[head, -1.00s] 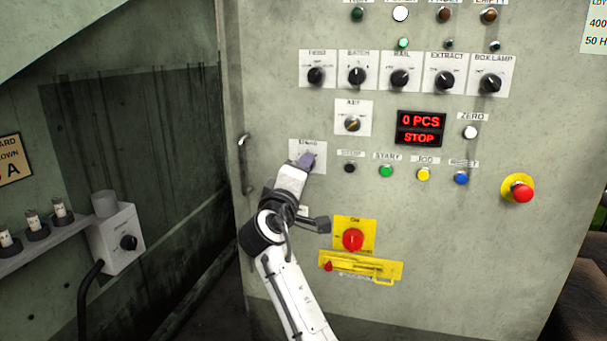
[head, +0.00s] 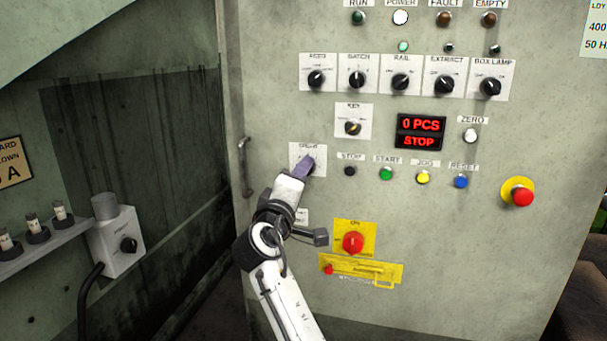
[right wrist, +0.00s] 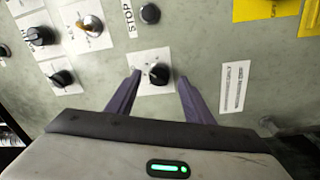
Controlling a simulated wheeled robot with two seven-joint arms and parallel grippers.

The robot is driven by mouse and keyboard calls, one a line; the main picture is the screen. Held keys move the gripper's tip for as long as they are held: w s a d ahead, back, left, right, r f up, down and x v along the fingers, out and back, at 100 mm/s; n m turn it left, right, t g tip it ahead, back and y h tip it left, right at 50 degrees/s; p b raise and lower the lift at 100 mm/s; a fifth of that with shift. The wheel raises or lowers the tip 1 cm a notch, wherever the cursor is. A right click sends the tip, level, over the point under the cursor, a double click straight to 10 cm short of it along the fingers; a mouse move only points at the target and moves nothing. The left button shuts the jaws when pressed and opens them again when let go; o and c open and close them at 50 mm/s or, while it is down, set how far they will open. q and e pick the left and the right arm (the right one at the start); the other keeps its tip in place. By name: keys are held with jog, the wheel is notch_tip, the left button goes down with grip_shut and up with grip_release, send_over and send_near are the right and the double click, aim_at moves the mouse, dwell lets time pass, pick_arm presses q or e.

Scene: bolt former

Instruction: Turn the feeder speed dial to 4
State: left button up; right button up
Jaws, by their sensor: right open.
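A black dial on a white plate (head: 295,157) sits at the left of the grey panel in the head view, mostly hidden by my right gripper (head: 305,165). Its label is too blurred to read surely. In the right wrist view the black dial (right wrist: 159,74) shows between the two purple fingers of my right gripper (right wrist: 159,78). The gripper is open, with a finger on each side of the dial and gaps to it. I cannot tell how far the tips are from the panel. The dial's scale is not legible. My left gripper is not in view.
A row of black selector knobs (head: 357,77) and a key switch (head: 352,127) are above. Push buttons (head: 386,174), a red emergency stop (head: 522,196) and a red rotary switch (head: 353,242) are nearby. A grey box with a knob (head: 128,245) stands at left.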

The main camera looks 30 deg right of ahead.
jog(key=v, duration=0.8)
jog(key=shift+p, duration=0.3)
jog(key=shift+s, duration=0.1)
